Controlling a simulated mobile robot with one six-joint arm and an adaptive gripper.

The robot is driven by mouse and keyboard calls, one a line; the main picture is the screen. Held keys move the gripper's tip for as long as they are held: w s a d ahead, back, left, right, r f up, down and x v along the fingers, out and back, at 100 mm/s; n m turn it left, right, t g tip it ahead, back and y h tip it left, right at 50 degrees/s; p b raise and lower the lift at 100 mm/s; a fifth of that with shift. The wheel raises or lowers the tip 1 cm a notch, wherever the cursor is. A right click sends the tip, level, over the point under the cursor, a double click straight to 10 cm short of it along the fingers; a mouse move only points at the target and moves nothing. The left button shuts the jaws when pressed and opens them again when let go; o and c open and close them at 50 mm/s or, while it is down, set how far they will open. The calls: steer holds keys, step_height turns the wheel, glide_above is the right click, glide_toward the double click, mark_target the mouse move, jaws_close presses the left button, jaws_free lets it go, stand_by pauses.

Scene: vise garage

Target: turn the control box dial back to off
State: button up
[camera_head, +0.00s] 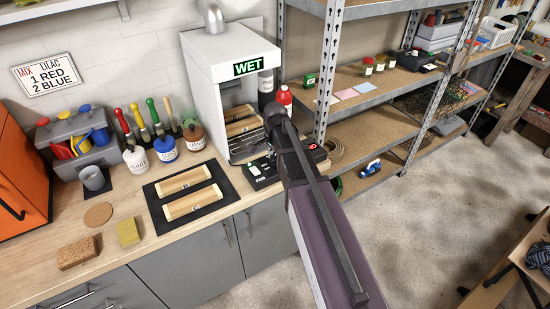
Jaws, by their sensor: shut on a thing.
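The control box (262,183) is a low black box marked FAN, on the right end of the wooden bench. It has a small green light or button on its left part and a red lit spot at its right end. My gripper (272,154) reaches down onto the middle of the box, below the dark wrist. It is shut on the control box dial. The dial and the fingertips are mostly hidden behind my arm, so the dial's setting cannot be read.
A white cabinet with a lit WET sign (257,67) stands behind the box, wooden pieces inside. Two wooden pieces lie on a black mat (161,215) to the left. Metal shelving (325,75) rises at the right.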

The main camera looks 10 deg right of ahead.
steer(key=n, duration=0.3)
steer(key=shift+n, duration=0.4)
steer(key=shift+s+n, duration=0.1)
steer(key=shift+n, duration=1.9)
steer(key=o, duration=1.2)
steer(key=shift+c, duration=0.2)
steer(key=shift+m, duration=0.3)
